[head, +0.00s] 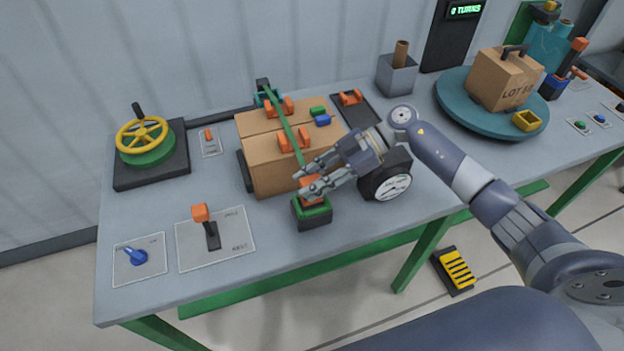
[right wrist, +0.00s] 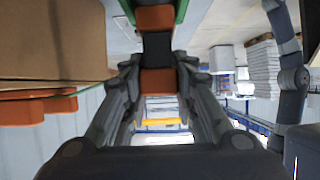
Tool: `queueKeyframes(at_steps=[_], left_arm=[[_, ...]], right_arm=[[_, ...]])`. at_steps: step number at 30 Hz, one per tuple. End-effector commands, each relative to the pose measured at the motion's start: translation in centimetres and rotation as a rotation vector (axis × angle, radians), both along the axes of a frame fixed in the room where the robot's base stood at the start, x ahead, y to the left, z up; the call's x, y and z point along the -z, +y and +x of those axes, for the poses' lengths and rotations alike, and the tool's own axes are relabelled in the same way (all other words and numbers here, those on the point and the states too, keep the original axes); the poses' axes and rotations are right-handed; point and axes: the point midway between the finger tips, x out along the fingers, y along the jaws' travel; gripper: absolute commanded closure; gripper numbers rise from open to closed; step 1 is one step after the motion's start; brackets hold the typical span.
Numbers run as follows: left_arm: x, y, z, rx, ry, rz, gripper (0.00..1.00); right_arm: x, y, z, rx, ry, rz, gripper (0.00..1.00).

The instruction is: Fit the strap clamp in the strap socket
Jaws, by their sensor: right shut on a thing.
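The strap clamp (head: 312,182), orange with a dark middle, hangs at the near end of the green strap (head: 286,122) that runs over the cardboard box. My right gripper (head: 301,184) is shut on the clamp, its fingers on either side of it. In the right wrist view the clamp (right wrist: 156,48) shows as orange, black and orange between the fingers. The strap socket (head: 311,212), a dark block with a green top, is directly under the clamp. The fingers partly hide the clamp, and I cannot tell whether it is seated or just above. My left gripper is out of view.
The cardboard box (head: 268,178) with orange guides stands just behind the gripper. A round dial gauge (head: 392,187) is close on the right. An orange-knobbed lever (head: 203,217) and a yellow handwheel (head: 142,133) are to the left. Bare bench lies in front of the socket.

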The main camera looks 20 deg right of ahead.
Motion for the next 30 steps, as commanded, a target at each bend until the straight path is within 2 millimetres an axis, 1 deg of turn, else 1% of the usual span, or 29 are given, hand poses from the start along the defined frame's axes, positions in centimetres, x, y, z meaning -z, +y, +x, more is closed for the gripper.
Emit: queueKeyframes(at_steps=[2,15,23,30], left_arm=[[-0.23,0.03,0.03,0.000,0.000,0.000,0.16],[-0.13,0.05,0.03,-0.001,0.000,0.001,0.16],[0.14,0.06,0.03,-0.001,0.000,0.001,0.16],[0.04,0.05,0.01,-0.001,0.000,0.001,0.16]], right_arm=[[-0.09,-0.02,0.04,0.001,0.000,0.001,1.00],[0.06,0.00,0.02,0.000,-0.001,0.000,1.00],[0.53,0.02,0.02,0.000,-0.001,0.000,1.00],[0.43,0.02,0.02,0.000,-0.001,0.000,1.00]])
